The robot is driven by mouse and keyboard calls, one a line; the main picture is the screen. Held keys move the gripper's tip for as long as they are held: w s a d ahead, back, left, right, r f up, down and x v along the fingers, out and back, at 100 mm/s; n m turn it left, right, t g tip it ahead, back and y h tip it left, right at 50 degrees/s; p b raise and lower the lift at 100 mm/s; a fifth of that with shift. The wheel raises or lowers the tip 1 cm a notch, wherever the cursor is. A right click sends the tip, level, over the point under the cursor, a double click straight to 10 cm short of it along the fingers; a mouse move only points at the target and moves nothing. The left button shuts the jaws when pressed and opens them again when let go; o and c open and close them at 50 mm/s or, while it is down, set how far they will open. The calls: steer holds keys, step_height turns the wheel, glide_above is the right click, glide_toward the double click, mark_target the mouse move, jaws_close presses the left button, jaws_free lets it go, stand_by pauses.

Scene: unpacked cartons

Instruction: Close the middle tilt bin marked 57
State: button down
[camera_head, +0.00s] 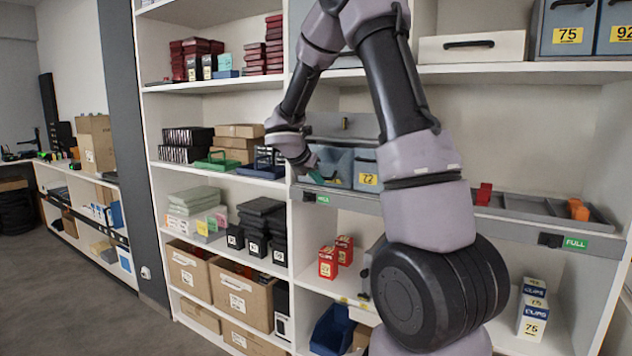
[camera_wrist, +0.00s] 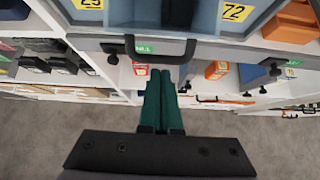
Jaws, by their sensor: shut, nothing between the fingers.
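No label reading 57 can be made out in either view. A blue-grey bin marked 72 (camera_head: 367,169) stands on the middle shelf, partly behind my arm; its yellow 72 label also shows at the top of the wrist view (camera_wrist: 235,12). Beside it in the wrist view is another yellow label (camera_wrist: 88,4), cut off by the frame edge. My gripper (camera_head: 317,177) is at the left end of this shelf, close to the bins. In the wrist view my green fingers (camera_wrist: 160,74) are together and empty, their tips near a dark handle (camera_wrist: 160,50) on a grey front; contact cannot be told.
A grey tray (camera_head: 540,211) with an orange item lies on the right of the shelf, above a green FULL tag (camera_head: 576,243). Red boxes (camera_head: 328,263) stand on the shelf below. Cartons (camera_head: 240,297) fill the lower left shelves. Open floor (camera_head: 60,290) lies at left.

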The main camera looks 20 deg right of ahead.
steer(key=shift+r, duration=0.15)
steer(key=shift+w+d+r+y, duration=0.1)
steer(key=shift+d+r+y, duration=0.1)
steer(key=shift+y, duration=0.1)
